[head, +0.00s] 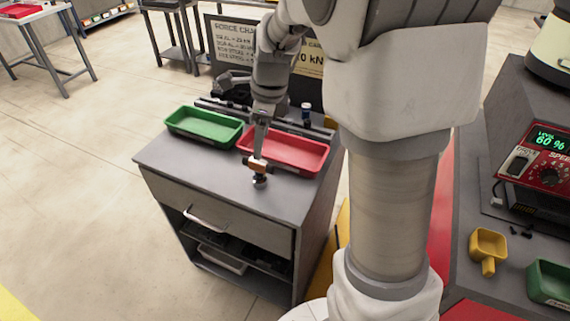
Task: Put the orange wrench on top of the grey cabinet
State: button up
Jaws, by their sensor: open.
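The grey cabinet (185,155) stands left of centre in the head view, with a drawer and a lower open shelf in front. My gripper (259,179) points down over the front right part of its top, close to the surface, and is open. A small orange-brown patch (257,164) shows just above the fingertips. I cannot tell whether it is part of the gripper or the orange wrench. I see no clear wrench shape elsewhere; my arm hides part of the view.
A green tray (204,140) and a red tray (312,160) stand along the back of the cabinet top. At right, a bench (463,285) holds a yellow scoop (488,245), a green bin (549,282) and a red control panel (543,158). The cabinet top's front left is clear.

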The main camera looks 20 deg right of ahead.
jog(key=s+r+n+t, duration=0.1)
jog(key=s+r+n, duration=0.2)
jog(key=s+n, duration=0.4)
jog(key=s+r+n+t, duration=0.1)
jog(key=s+r+n, duration=0.2)
jog(key=s+n, duration=0.4)
jog(key=s+r+n+t+h, duration=0.1)
jog(key=s+r+n, duration=0.2)
jog(key=s+n, duration=0.5)
jog(key=shift+a+r+n+t, duration=0.35)
jog(key=shift+r+n+t, duration=0.05)
jog(key=shift+n, duration=0.5)
